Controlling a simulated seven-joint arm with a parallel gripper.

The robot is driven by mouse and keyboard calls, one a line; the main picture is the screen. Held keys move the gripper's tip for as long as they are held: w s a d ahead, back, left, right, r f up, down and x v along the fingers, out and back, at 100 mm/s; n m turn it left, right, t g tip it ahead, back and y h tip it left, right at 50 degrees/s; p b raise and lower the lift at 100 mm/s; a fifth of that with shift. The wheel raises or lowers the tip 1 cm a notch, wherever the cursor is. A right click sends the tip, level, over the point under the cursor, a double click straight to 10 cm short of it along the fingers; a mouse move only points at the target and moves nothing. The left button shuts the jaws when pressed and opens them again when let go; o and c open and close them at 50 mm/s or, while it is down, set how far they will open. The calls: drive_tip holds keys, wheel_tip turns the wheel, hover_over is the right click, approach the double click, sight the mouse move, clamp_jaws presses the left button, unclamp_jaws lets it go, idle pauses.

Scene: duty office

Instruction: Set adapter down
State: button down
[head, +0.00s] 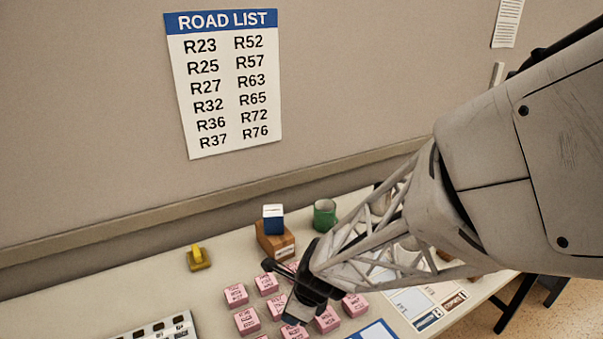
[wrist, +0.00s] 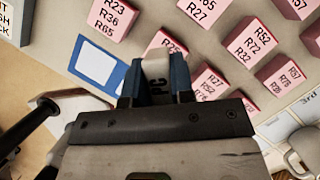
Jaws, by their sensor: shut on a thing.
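My gripper (wrist: 155,72) is shut on a small pale grey adapter (wrist: 157,68) with dark lettering, held between its two blue-padded fingers in the wrist view. In the head view my gripper (head: 297,314) is low over the table among the pink blocks, and I cannot make out the adapter there. A blue-bordered white card (wrist: 97,62) lies just left of the fingers in the wrist view. It also shows at the bottom edge of the head view (head: 376,331). I cannot tell whether the adapter touches the table.
Several pink labelled blocks (head: 236,295) surround my gripper. A wooden box (head: 275,243) bears a blue-and-white block (head: 273,218), beside a green mug (head: 324,214). A yellow object (head: 198,259) stands left, a labelled panel (head: 160,331) in front.

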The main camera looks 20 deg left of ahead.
drive_tip(key=s+a+f+n+g, duration=0.1)
drive_tip(key=s+a+n, duration=0.1)
drive_tip(key=a, duration=0.9)
drive_tip(key=s+a+f+n+g+h, duration=0.1)
drive_tip(key=s+a+n, duration=0.2)
drive_tip(key=a, duration=0.9)
drive_tip(key=s+a+f+n+g, duration=0.1)
drive_tip(key=a+n, duration=0.3)
drive_tip(key=a, duration=0.8)
drive_tip(key=shift+s, duration=0.8)
hover_over(129, 289)
drive_tip(key=d, duration=0.2)
drive_tip(key=shift+w+a+f, duration=0.15)
drive_tip(key=shift+w+f, duration=0.1)
drive_tip(key=shift+f, duration=0.45)
drive_tip(key=shift+w+a, duration=0.15)
drive_tip(key=shift+a, duration=0.1)
drive_tip(key=shift+a+f, duration=0.15)
drive_tip(key=shift+f, duration=1.65)
